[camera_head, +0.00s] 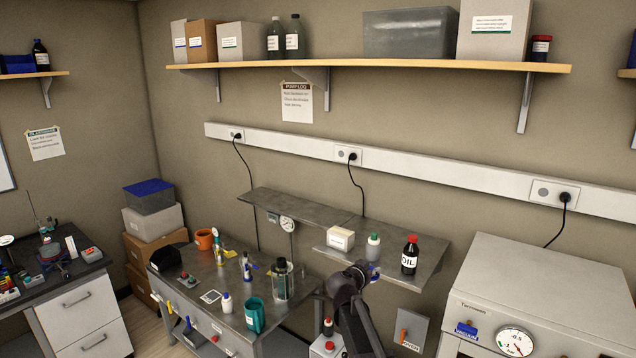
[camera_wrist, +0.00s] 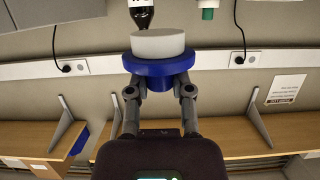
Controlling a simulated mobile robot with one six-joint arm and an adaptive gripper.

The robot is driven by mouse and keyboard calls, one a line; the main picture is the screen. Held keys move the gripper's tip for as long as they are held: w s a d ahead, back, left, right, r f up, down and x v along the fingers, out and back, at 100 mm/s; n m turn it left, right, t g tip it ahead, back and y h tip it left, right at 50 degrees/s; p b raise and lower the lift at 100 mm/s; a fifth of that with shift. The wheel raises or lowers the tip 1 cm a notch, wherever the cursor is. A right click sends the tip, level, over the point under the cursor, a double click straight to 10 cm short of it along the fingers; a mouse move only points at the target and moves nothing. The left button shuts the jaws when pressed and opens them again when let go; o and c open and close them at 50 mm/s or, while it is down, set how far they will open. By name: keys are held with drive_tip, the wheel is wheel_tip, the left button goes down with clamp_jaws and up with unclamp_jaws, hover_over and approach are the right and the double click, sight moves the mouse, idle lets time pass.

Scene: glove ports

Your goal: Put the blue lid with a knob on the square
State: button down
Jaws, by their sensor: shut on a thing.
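My gripper (camera_wrist: 159,88) is shut on the blue lid (camera_wrist: 160,68), which shows in the wrist view as a blue disc between the two fingers. A pale grey round part (camera_wrist: 158,43) sits against the disc on the side away from my gripper; I cannot tell whether it is the knob. In the head view my wrist hides most of the lid, and only a bit of blue (camera_head: 374,276) shows in front of the small metal shelf. A small white-edged square (camera_head: 210,297) lies flat on the metal bench at left, apart from my gripper.
The small shelf holds a white box (camera_head: 340,239), a pale bottle (camera_head: 373,247) and an oil bottle (camera_head: 410,255). A drying oven (camera_head: 540,290) stands right.

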drive_tip(key=shift+w+d+f+b, duration=0.15)
drive_tip(key=shift+f+b, duration=0.1)
drive_tip(key=shift+f, duration=0.2)
drive_tip(key=shift+w+d+f+b, duration=0.1)
drive_tip(key=shift+f+b, duration=0.15)
drive_tip(key=shift+f, duration=0.2)
drive_tip(key=shift+s+f+b, duration=0.2)
drive_tip(key=shift+f+b, duration=0.55)
drive_tip(key=shift+b, duration=0.15)
wheel_tip(320, 180, down, 18)
drive_tip(key=b, duration=1.8)
drive_tip(key=shift+w, duration=0.1)
drive_tip(key=shift+a, duration=0.1)
drive_tip(key=shift+a, duration=0.4)
drive_tip(key=shift+f, duration=0.1)
